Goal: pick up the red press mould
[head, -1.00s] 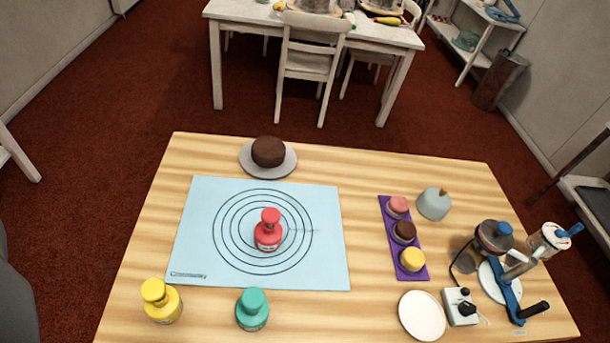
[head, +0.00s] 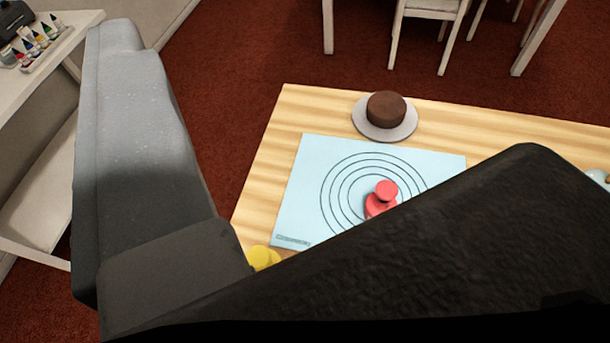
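The red press mould (head: 383,197) stands on the light blue mat (head: 310,190), over the printed rings. Its lower part is partly hidden behind a large dark part of my own body. No gripper fingertips can be made out in the head view, and nothing is seen holding the mould.
A brown cake (head: 386,109) sits on a grey plate (head: 370,127) behind the mat. A yellow mould (head: 262,257) peeks out at the front left. The wooden table (head: 268,185) is bare along its left edge. Large grey and dark parts of mine hide its front and right side.

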